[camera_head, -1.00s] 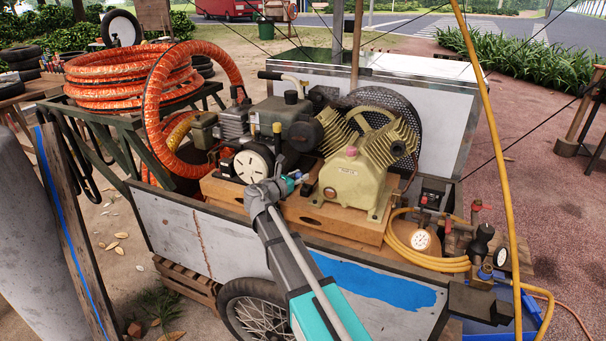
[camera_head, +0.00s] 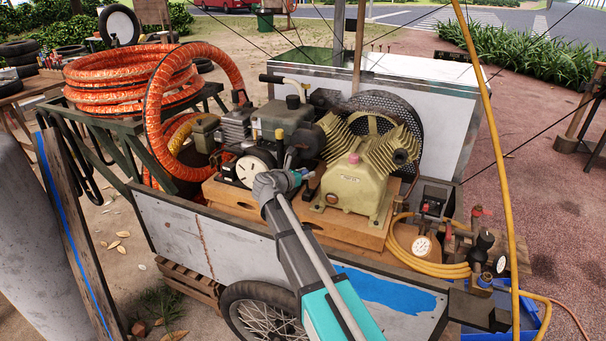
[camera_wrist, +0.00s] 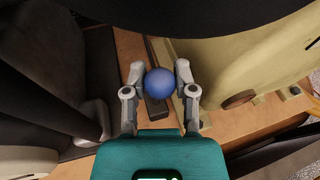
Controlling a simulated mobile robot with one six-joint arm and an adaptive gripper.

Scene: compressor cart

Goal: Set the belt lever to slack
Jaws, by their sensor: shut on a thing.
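The belt lever shows in the wrist view as a round blue knob (camera_wrist: 159,82) with a dark bar (camera_wrist: 155,108) at the wooden base beneath it. My gripper (camera_wrist: 160,80) has one finger on each side of the knob and is shut on it. In the head view my gripper (camera_head: 308,174) is between the engine and the cream compressor (camera_head: 358,185), low near the wooden base. The knob is too small there to make out clearly. The lever's exact angle and any slack mark cannot be told.
The engine (camera_head: 285,118) stands left of my gripper. A dark mesh belt guard (camera_head: 398,112) rises behind the compressor. The cart's front panel (camera_head: 190,238) lies below my arm. A yellow hose (camera_head: 430,264) and gauge (camera_head: 422,246) sit at the right.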

